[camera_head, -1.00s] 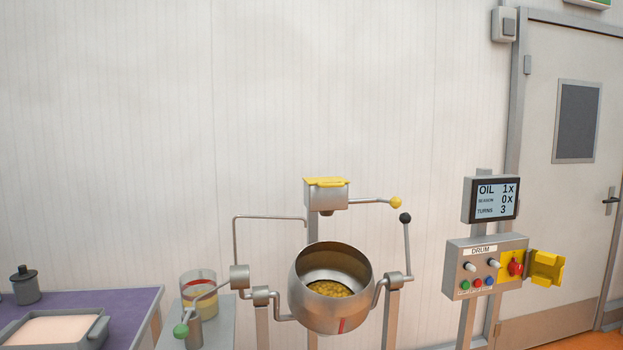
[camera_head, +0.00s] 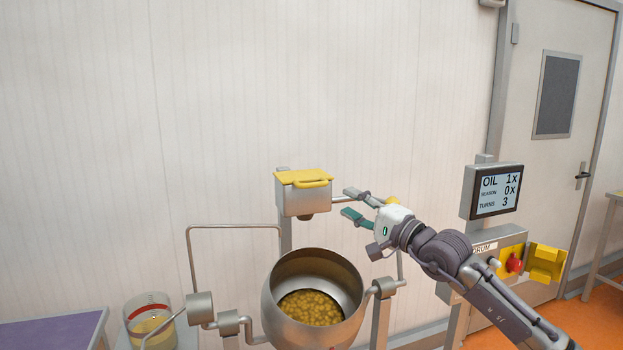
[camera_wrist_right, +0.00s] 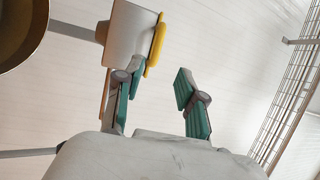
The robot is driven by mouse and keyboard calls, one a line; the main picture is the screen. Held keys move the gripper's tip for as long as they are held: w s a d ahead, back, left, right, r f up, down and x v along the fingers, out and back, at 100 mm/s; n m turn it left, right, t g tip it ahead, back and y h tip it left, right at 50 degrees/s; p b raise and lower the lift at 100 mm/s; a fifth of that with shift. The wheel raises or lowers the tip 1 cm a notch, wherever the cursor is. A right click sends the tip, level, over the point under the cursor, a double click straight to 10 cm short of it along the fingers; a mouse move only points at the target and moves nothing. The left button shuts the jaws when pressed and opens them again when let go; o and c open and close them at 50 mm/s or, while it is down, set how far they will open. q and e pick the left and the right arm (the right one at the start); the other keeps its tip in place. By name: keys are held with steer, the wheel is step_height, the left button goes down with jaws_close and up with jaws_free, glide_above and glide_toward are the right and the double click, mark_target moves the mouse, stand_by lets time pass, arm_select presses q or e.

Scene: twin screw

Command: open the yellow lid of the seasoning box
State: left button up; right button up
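The seasoning box (camera_head: 304,203) is a grey metal box on a post above the drum. Its yellow lid (camera_head: 301,176) lies shut on top, with a yellow handle along the front edge. My right gripper (camera_head: 347,202) is open and empty, just right of the box, with its fingers pointing left towards it. In the right wrist view the box (camera_wrist_right: 129,37) and the lid's yellow edge (camera_wrist_right: 155,45) show beyond the open fingers (camera_wrist_right: 157,92). One finger overlaps the box in that picture; I cannot tell if it touches. My left gripper is out of view.
The metal drum (camera_head: 350,285) with yellow pieces inside hangs below the box. A control panel (camera_head: 484,252) and a display (camera_head: 467,192) reading oil 1x, season 0x, turns 3 stand to the right. A bent pipe (camera_head: 190,255) rises on the left. The wall above is clear.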

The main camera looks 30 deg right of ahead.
mark_target(317, 186)
steer(key=p+x, duration=0.5)
steer(key=x, duration=0.6)
steer(key=shift+w+f, duration=0.15)
steer(key=shift+w, duration=0.1)
steer(key=shift+w+a, duration=0.1)
steer(key=shift+w, duration=0.4)
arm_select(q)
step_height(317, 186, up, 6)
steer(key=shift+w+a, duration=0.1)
arm_select(e)
jaws_close()
